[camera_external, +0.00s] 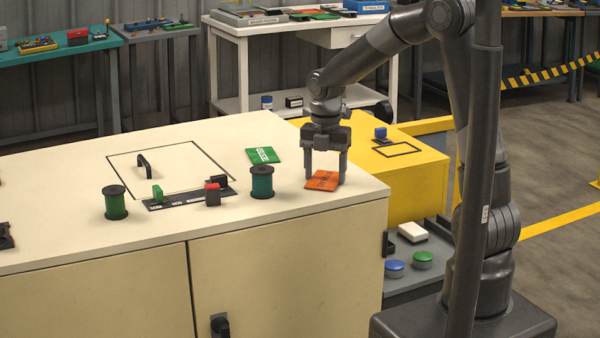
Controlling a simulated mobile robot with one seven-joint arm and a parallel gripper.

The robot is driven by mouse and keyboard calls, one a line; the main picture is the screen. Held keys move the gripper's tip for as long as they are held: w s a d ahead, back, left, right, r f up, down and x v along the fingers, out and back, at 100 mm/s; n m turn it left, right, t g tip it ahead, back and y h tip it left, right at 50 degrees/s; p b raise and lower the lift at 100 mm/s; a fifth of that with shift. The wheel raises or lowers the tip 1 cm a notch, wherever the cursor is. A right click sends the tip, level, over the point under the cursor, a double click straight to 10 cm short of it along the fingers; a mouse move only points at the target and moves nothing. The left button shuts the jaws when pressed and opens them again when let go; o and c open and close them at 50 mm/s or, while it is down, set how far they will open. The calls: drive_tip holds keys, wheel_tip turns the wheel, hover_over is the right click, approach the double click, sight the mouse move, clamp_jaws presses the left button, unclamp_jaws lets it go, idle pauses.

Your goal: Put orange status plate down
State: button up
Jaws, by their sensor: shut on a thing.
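The orange status plate (323,181) is a flat square with dark lettering. It lies at or just above the cream cabinet top (330,205), near the right end; I cannot tell whether it touches the surface. My gripper (325,177) points straight down with its two fingers at the plate. The fingers are shut on the plate, one toward each side of it. A green plate (263,155) with white lettering lies flat on the cabinet top, behind and left of the orange plate.
A green spool (262,182) stands close left of the orange plate. Farther left are a dark strip with red (213,194) and green blocks, another spool (115,203) and a hatch handle (144,164). A lower yellow cabinet (415,180) stands to the right.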

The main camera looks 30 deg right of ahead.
sight(325, 179)
drive_tip(key=o, duration=1)
drive_tip(key=shift+f, duration=0.1)
wheel_tip(325, 179, up, 12)
drive_tip(key=s+d+r+m+t, duration=0.1)
drive_tip(key=s+d+m+t, duration=0.1)
drive_tip(key=s+d+m, duration=0.4)
drive_tip(key=s+d+r+m+t, duration=0.1)
drive_tip(key=s+d+m+t, duration=0.2)
drive_tip(key=s+m, duration=1.2)
drive_tip(key=shift+d+m+t, duration=0.3)
drive_tip(key=shift+d+m, duration=1.2)
drive_tip(key=shift+m, duration=1.5)
